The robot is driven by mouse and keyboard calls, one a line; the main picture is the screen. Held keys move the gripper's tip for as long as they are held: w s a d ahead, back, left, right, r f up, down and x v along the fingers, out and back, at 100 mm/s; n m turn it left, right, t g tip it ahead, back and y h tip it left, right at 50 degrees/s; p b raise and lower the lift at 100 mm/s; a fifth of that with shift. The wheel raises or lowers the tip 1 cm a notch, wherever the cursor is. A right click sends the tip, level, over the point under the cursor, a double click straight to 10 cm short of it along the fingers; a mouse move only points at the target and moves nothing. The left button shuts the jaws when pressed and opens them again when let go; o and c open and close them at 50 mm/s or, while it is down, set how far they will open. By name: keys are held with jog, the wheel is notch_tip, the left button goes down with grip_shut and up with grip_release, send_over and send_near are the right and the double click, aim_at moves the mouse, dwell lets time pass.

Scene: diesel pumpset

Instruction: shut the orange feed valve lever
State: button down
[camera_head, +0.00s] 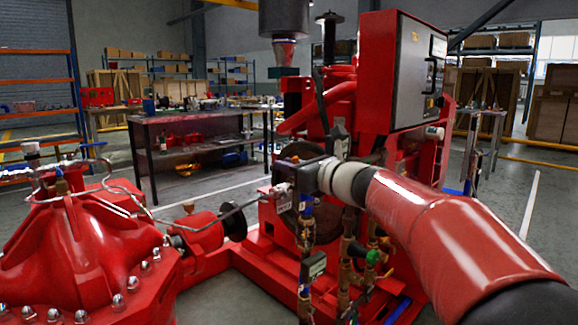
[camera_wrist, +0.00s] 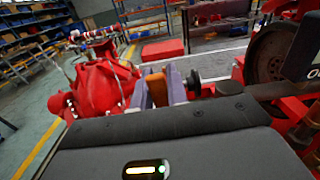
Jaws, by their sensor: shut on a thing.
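The orange feed valve lever (camera_wrist: 155,90) shows in the wrist view as a short orange piece between my two grey fingers. My gripper (camera_wrist: 161,86) is shut on it, with a finger on either side. In the head view my gripper (camera_head: 281,188) is at the front of the red pumpset, above brass and blue fittings. There the lever is too small or too hidden to make out. The lever's pivot and valve body are hidden in the wrist view, so I cannot tell the lever's angle to its pipe.
The red pump casing (camera_head: 75,245) with bolts and thin bent pipes stands at the left. The red control box (camera_head: 402,72) rises behind my arm. Brass valves and a small gauge (camera_head: 314,266) sit close below my gripper. A dark workbench (camera_head: 190,118) stands behind.

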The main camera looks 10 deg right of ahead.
jog(key=c, duration=1.4)
grip_release()
jog(key=b+v, duration=0.1)
jog(key=v, duration=0.6)
jog(key=shift+s+d, duration=0.3)
jog(key=shift+f, duration=0.1)
jog(key=s+a+f+n+g+h, duration=0.2)
jog(key=s+a+f+n+g, duration=0.1)
jog(key=s+f+n, duration=0.4)
jog(key=s+a+f+n+g+h, duration=0.2)
jog(key=s+a+f+n+g, duration=0.1)
jog(key=s+f+n, duration=0.35)
jog(key=s+d+f+n+g+h, duration=0.1)
jog(key=s+d+f+n+h, duration=0.1)
jog(key=s+f+n, duration=0.2)
jog(key=s+d+f+n+h, duration=0.2)
jog(key=s+d+f+n, duration=0.1)
jog(key=s+f+n, duration=0.1)
jog(key=s+d+f+n+g+h, duration=0.1)
jog(key=s+d+f+n+h, duration=0.2)
jog(key=s+f+n, duration=0.2)
jog(key=shift+s+d+n+g, duration=0.1)
jog(key=shift+s+n+g, duration=0.2)
jog(key=shift+s+n, duration=0.55)
